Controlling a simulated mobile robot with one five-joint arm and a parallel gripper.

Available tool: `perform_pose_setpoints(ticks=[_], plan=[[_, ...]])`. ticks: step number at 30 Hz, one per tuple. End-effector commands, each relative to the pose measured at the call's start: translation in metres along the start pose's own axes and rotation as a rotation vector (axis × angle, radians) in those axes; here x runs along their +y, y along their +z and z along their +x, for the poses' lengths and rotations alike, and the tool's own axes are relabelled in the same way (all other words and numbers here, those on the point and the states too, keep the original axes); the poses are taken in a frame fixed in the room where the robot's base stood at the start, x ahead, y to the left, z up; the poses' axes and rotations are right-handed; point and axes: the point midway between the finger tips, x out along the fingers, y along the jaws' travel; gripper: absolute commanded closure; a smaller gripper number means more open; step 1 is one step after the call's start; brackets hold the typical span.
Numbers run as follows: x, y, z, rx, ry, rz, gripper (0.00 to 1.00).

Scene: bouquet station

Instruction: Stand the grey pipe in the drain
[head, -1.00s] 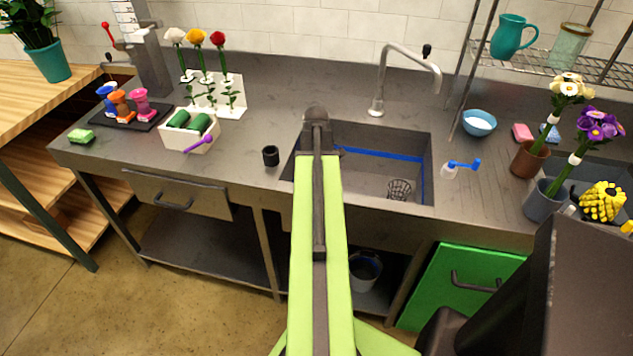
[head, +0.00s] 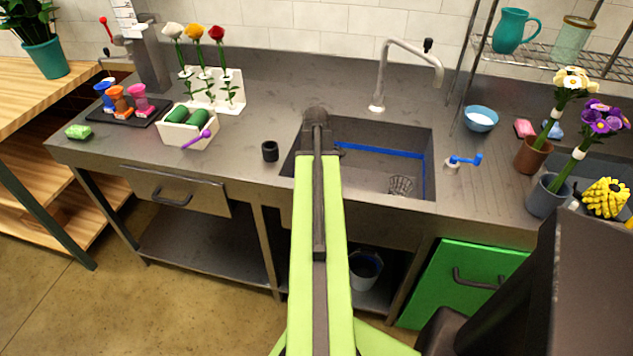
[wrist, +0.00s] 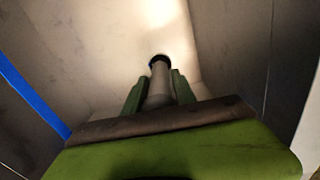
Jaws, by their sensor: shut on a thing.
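The grey pipe (wrist: 160,83) is held between the green fingers of my gripper (wrist: 158,88) in the wrist view. My gripper is shut on it. The pipe's far end overlaps the dark round drain (wrist: 159,59) in the sink floor. I cannot tell whether that end is inside the hole or just above it. In the head view the sink (head: 375,168) is partly covered by my arm, and my gripper, the pipe and the drain are hidden there.
A wire strainer (head: 401,186) lies in the sink's right part. A faucet (head: 379,85) stands behind it. A black cup (head: 270,152) is on the counter left of the sink, and a bottle with a blue top (head: 463,160) is to the right. The sink walls surround my gripper.

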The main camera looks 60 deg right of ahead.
Motion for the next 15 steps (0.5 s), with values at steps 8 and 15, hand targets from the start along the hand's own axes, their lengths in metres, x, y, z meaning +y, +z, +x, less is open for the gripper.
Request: perform_pose_setpoints(ticks=[8,15], plan=[[-0.0001,-0.0004,0.0104,0.000,0.000,0.000,1.00],[-0.0001,-0.0005,0.0126,0.000,0.000,0.000,1.00]])
